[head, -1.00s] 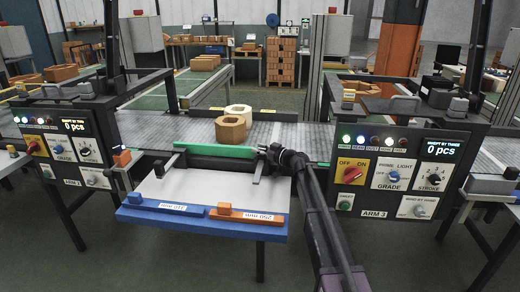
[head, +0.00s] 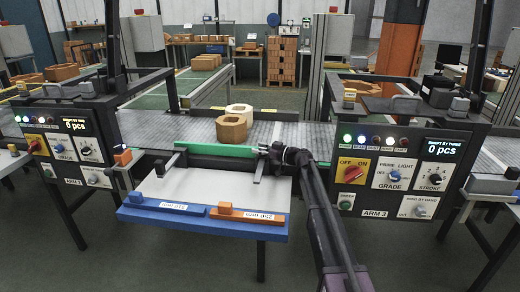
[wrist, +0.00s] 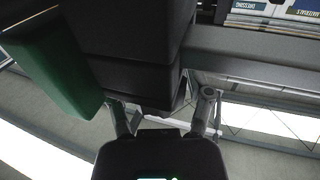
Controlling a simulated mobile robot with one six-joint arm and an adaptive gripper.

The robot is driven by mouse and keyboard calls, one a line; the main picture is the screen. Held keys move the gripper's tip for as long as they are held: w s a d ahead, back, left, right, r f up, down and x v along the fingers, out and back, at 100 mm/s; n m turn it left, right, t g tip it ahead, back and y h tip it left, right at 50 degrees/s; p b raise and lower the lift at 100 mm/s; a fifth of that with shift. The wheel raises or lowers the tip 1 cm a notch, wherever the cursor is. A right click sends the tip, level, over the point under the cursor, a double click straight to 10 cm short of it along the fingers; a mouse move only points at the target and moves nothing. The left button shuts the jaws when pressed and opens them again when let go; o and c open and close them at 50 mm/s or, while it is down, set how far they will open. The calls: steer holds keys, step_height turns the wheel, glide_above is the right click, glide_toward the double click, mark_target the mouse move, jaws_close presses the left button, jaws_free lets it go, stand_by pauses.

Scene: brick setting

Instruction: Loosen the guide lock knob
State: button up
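My gripper (head: 268,152) is at the right end of the green guide rail (head: 215,150), above the back edge of the white-topped table. In the wrist view my gripper's two fingers (wrist: 162,100) are spread apart, with a dark block (wrist: 135,62) in front of and partly between them. A gap shows between the block and the right finger. The green rail end (wrist: 50,65) is at upper left there. I cannot pick out the guide lock knob for certain; it may be hidden by my gripper or among the dark parts.
Two hollow blocks, one tan (head: 231,128) and one pale (head: 239,110), stand on the conveyor (head: 285,133) behind the rail. A blue bar (head: 165,205) and an orange bar (head: 250,216) lie along the table's front. A control panel (head: 400,172) stands close to the right of my arm.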

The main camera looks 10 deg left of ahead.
steer(key=shift+d, duration=0.1)
steer(key=v, duration=0.7)
steer(key=shift+s+d, duration=0.2)
steer(key=shift+d, duration=0.15)
stand_by(0.4)
steer(key=shift+a+r+p, duration=0.1)
steer(key=shift+p, duration=0.2)
